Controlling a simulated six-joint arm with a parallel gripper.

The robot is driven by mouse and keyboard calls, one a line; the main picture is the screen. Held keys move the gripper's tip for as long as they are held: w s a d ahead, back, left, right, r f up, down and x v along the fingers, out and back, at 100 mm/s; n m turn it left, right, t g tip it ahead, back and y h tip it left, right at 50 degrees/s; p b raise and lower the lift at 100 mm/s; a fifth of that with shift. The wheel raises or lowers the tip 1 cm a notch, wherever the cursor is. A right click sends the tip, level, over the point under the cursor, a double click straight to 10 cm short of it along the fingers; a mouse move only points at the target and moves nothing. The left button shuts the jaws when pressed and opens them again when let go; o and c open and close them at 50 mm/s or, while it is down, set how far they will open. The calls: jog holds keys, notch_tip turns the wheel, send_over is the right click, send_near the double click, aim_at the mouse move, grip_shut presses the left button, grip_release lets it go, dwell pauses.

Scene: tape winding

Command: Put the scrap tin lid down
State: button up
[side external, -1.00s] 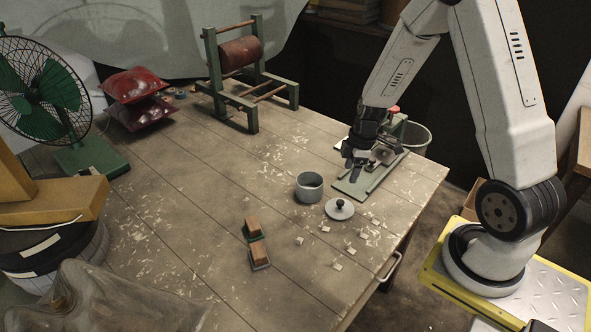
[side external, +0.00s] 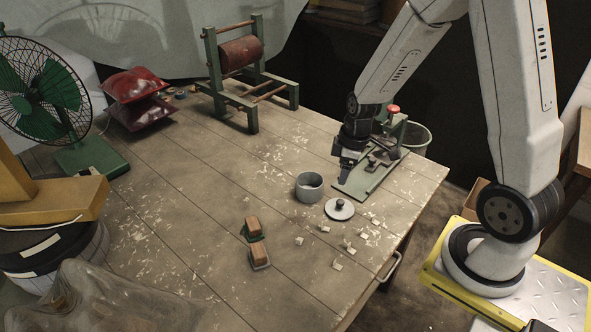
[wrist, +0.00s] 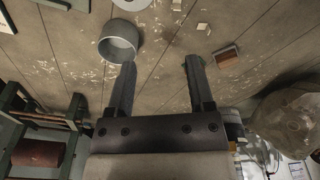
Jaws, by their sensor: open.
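The scrap tin lid (side external: 339,208), a pale disc with a dark knob, lies flat on the table, knob up. It is beside the open grey scrap tin (side external: 310,187), to its lower right in the side view. In the wrist view the lid (wrist: 131,3) is cut off by the top edge, and the tin (wrist: 118,42) stands near the left fingertip. My gripper (side external: 346,163) is above the table, behind the tin and lid and apart from the lid. In the wrist view my gripper (wrist: 161,62) has its fingers spread, with only tabletop between them.
Two wooden-topped blocks (side external: 258,254) sit toward the front. A green fixture with a red knob (side external: 393,109) stands close behind my gripper. A drum stand (side external: 240,52) is at the back. The table's middle is clear.

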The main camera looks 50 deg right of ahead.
jog(key=s+a+r+m+t, duration=0.1)
jog(key=s+a+r+m, duration=0.4)
jog(key=a, duration=0.4)
jog(key=shift+s+a+r+m+h, duration=0.25)
jog(key=shift+s+a+m+h, duration=0.1)
jog(key=shift+m, duration=0.15)
